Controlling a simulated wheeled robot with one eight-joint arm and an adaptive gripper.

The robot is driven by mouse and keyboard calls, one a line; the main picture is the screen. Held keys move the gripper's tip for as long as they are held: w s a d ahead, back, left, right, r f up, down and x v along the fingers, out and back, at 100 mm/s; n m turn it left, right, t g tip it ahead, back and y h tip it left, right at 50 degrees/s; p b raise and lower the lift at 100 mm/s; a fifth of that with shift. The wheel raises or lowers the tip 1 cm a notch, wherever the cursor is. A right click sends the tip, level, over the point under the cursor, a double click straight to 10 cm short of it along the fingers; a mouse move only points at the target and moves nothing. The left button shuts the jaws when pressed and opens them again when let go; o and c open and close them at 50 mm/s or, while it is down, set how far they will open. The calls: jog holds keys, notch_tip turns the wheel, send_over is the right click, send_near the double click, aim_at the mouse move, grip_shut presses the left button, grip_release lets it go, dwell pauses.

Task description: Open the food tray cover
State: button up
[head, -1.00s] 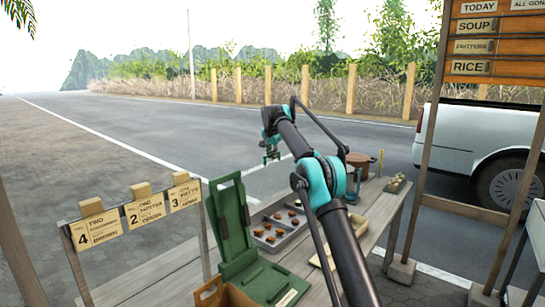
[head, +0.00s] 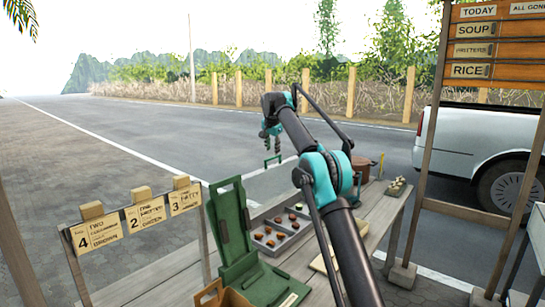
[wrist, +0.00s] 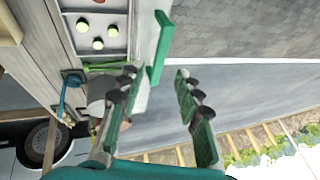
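The grey food tray (head: 262,247) sits on the table with brown and pale food pieces in its compartments; part of it shows at the top left of the wrist view (wrist: 67,40). A small green handle-like bracket (head: 272,160) stands beyond the tray's far side. A green bar (wrist: 160,46) shows beside the tray in the wrist view. I cannot tell how either joins the cover, and no cover panel is clear. My gripper (head: 271,143) is above the bracket, apart from it. In the wrist view my gripper (wrist: 158,74) has its fingers wide apart and empty.
A brown pot (head: 361,168) is right of my arm. Numbered order cards (head: 140,213) stand front left, and a menu board (head: 480,48) is at right. Open road lies beyond the table.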

jog(key=shift+v, duration=2.4)
jog(key=shift+d, duration=0.1)
jog(key=s+d+f+n+g, duration=0.1)
jog(key=s+d+f+n, duration=0.1)
jog(key=s+d+f, duration=0.65)
jog(key=s+d+f+n, duration=0.2)
jog(key=s+d+f, duration=0.3)
jog(key=s+d, duration=0.65)
jog(key=s+d+f+n, duration=0.1)
jog(key=s+d+f, duration=0.1)
jog(key=s+f, duration=0.5)
jog(key=s+d+f+n, duration=0.1)
jog(key=s+f, duration=0.7)
jog(key=s, duration=1)
jog(key=s+d+f+n, duration=0.2)
jog(key=s+f, duration=0.5)
jog(key=s, duration=0.6)
jog(key=shift+s+d+f+g, duration=0.2)
jog(key=shift+d+g, duration=0.1)
jog(key=shift+d, duration=0.4)
